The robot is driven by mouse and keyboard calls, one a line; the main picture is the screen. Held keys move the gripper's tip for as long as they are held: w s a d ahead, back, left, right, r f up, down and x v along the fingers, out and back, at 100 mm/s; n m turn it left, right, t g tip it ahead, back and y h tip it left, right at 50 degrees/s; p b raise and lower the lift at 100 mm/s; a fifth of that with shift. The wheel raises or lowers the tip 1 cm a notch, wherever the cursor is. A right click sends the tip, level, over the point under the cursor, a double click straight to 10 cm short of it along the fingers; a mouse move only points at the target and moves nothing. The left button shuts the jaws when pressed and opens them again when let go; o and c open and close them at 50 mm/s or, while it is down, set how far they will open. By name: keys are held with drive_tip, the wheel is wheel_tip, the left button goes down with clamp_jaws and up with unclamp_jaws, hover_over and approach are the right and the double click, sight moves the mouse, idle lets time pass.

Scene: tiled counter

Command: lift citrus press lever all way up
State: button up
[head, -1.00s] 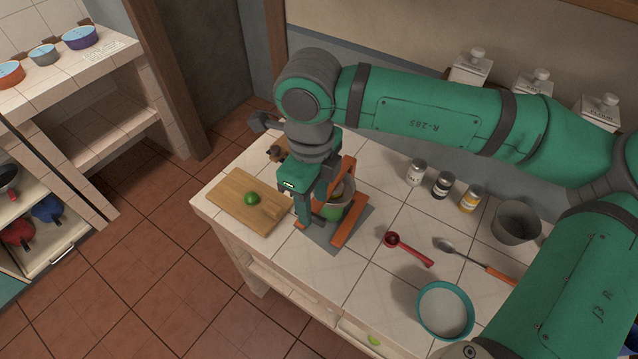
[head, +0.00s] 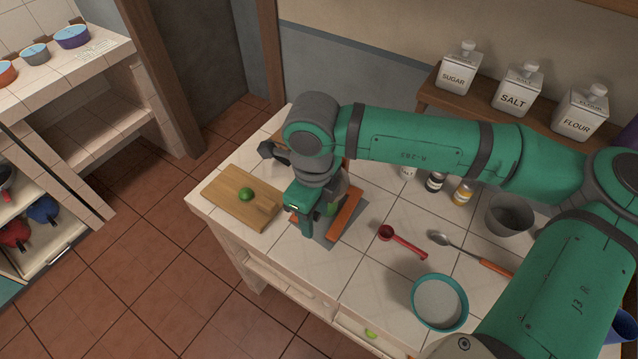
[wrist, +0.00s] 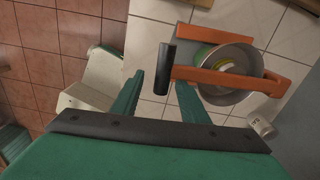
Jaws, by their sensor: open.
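The citrus press shows in the head view as an orange base (head: 345,215) on a grey mat, partly hidden behind my gripper (head: 306,226). In the wrist view its orange lever (wrist: 225,78) crosses a round metal bowl (wrist: 232,96) and ends in a black handle (wrist: 164,90). My gripper (wrist: 159,80) is open, with one green finger on each side of the black handle in that view. I cannot tell whether either finger touches it. The lever's angle is hard to read, as my arm hides it in the head view.
A wooden cutting board (head: 226,197) with a lime (head: 246,194) lies left of the press. A red scoop (head: 402,241), a spoon (head: 470,252), a teal-rimmed bowl (head: 439,301) and a grey pot (head: 508,214) stand to the right. Spice jars (head: 464,191) stand behind.

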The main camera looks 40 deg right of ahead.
drive_tip(key=c, duration=0.9)
drive_tip(key=shift+w+d+r, duration=0.1)
drive_tip(key=shift+d+r, duration=0.1)
drive_tip(key=shift+r, duration=1)
drive_tip(key=shift+d+r, duration=0.15)
drive_tip(key=shift+r, duration=1.05)
drive_tip(key=r, duration=0.1)
drive_tip(key=d+r, duration=0.1)
drive_tip(key=r, duration=0.2)
drive_tip(key=shift+w+d+r, duration=0.15)
drive_tip(key=shift+w+d, duration=0.2)
drive_tip(key=shift+w, duration=0.05)
drive_tip(key=shift+r, duration=0.1)
drive_tip(key=shift+w+d+r, duration=0.3)
drive_tip(key=shift+d+r, duration=0.4)
drive_tip(key=shift+r, duration=0.2)
drive_tip(key=shift+w+d+r, duration=0.3)
drive_tip(key=shift+d+r, duration=0.35)
drive_tip(key=shift+r, duration=0.2)
